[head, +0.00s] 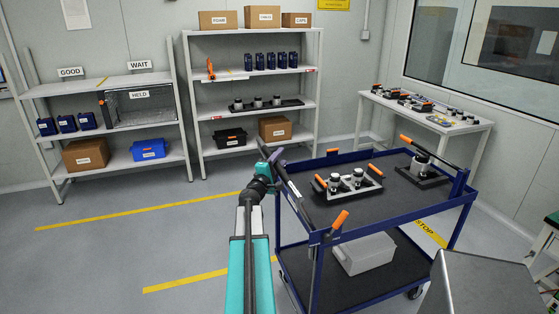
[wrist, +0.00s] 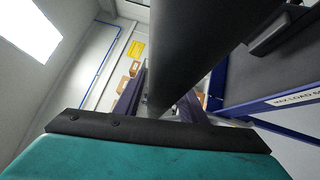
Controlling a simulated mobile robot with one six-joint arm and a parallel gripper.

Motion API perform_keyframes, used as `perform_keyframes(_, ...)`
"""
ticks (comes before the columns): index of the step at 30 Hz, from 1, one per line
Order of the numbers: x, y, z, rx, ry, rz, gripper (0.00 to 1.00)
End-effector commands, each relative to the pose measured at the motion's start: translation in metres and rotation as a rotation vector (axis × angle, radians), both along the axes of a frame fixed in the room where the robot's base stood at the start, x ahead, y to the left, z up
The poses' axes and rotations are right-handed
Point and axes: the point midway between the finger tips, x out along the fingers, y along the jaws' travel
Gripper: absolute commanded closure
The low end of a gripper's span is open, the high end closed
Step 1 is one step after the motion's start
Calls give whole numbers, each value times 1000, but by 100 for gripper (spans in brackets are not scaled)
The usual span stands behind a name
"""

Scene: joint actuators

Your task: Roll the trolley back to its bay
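The blue trolley (head: 318,238) stands right of centre in the head view, with an upper and a lower dark deck. Its black push handle (head: 296,196) is on the near left side. My gripper (head: 268,158) is at the far end of this handle. In the wrist view the handle (wrist: 195,55) is a thick dark bar running between the purple fingers of my gripper (wrist: 160,108). The bar hides much of the fingers, so their grip is unclear. Yellow floor lines (head: 140,210) mark a clear strip of floor left of the trolley, perhaps the bay.
The trolley carries a tray of metal parts (head: 372,189), another part on a dark base (head: 421,165) and a grey bin (head: 365,255) below. Shelves (head: 200,128) line the back wall. A white bench (head: 470,128) stands behind right. A grey metal box (head: 485,285) is close at front right.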

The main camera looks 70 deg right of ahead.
Motion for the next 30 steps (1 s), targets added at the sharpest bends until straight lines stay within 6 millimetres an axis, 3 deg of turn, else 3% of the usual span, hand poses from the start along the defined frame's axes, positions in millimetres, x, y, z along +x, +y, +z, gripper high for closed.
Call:
perform_keyframes(5,0,0,0,0,0,0,62)
perform_keyframes(12,0,0,0,0,0,0,100)
perform_keyframes(23,4,4,-1,0,-1,0,100)
perform_keyframes(30,23,21,-4,-1,-1,1,100)
